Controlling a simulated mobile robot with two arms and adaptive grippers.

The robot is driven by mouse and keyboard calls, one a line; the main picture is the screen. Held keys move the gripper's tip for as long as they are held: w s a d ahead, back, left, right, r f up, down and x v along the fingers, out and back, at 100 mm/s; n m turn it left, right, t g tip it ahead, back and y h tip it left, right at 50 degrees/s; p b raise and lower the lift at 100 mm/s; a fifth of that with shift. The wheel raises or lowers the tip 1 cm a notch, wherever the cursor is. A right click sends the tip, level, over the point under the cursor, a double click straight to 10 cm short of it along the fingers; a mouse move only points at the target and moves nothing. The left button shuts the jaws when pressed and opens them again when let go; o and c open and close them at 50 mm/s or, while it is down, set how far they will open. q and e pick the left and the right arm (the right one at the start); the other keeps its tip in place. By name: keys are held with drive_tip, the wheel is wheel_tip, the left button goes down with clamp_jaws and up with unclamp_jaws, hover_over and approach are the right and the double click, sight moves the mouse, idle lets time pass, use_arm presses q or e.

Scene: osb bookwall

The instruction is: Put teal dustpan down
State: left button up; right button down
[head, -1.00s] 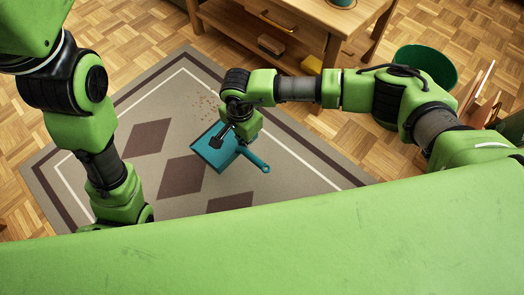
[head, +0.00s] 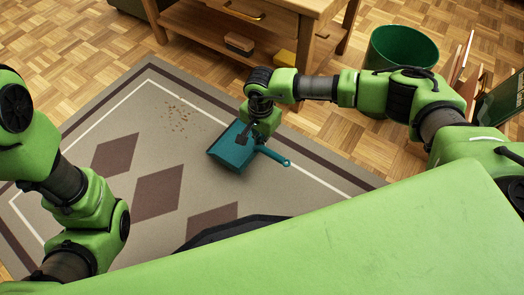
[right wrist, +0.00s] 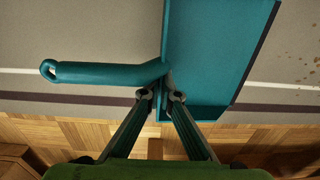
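The teal dustpan (head: 230,150) is over the patterned rug, near the rug's far right border, its handle pointing right. My right gripper (head: 247,137) is at the pan's handle end. In the right wrist view, the dustpan (right wrist: 212,50) lies ahead, with its handle to the left. The fingers of my right gripper (right wrist: 161,95) are on either side of the pan's edge at the handle's root and look shut on it. I cannot tell whether the pan touches the rug. My left arm is at the left; its gripper is out of view.
Brown crumbs (head: 178,115) lie on the rug (head: 95,120), left of the dustpan. A green bin (head: 402,46) stands at the back right.

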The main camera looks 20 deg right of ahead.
sight(262, 154)
drive_tip(key=shift+w+d+f+b, duration=0.1)
drive_tip(key=shift+d+f+b, duration=0.2)
drive_tip(key=shift+f, duration=0.15)
wheel_tip(262, 154, down, 3)
drive_tip(key=shift+f+b, duration=0.1)
drive_tip(key=shift+b, duration=1)
drive_tip(key=c, duration=2.3)
unclamp_jaws()
drive_tip(key=shift+d, duration=0.1)
wheel_tip(262, 154, up, 12)
drive_tip(key=p, duration=0.7)
drive_tip(key=shift+p, duration=0.4)
